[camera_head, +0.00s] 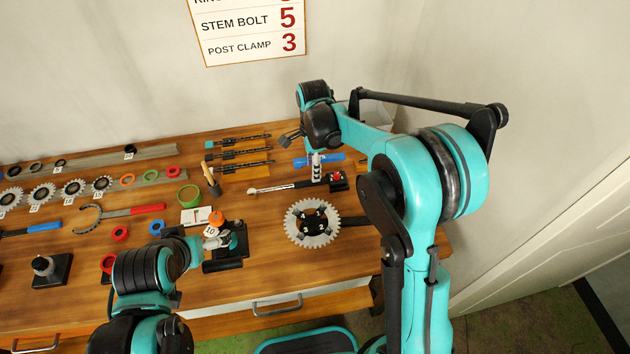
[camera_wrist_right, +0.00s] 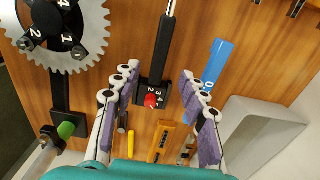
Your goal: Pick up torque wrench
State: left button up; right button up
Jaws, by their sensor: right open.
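The torque wrench appears to be the long tool with a pale shaft and black grip (camera_head: 285,187) lying near the right end of the bench. In the right wrist view its black shaft (camera_wrist_right: 164,45) runs up from a black block with a red dial (camera_wrist_right: 151,100) marked with numbers. My right gripper (camera_head: 316,168) is above this end of the tool. In the wrist view its open, empty fingers (camera_wrist_right: 158,92) stand either side of the block, apart from it. My left gripper (camera_head: 208,240) is low over the front of the bench; its jaws are hard to make out.
A toothed chainring on a black arm (camera_head: 298,235) lies just in front of the tool. A blue-handled tool (camera_wrist_right: 217,62) lies close beside the right fingers, with a grey bin (camera_wrist_right: 262,130) beyond. A black stand (camera_head: 225,262) is by my left gripper. Several black tools lie behind.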

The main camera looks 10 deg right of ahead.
aim_at(297, 187)
jog(key=f, duration=0.2)
jog(key=f+b, duration=0.1)
jog(key=f, duration=0.3)
jog(key=shift+a+f+b, duration=0.2)
jog(key=shift+a+b, duration=0.05)
jog(key=shift+b, duration=0.1)
jog(key=shift+s+r, duration=0.1)
grip_shut()
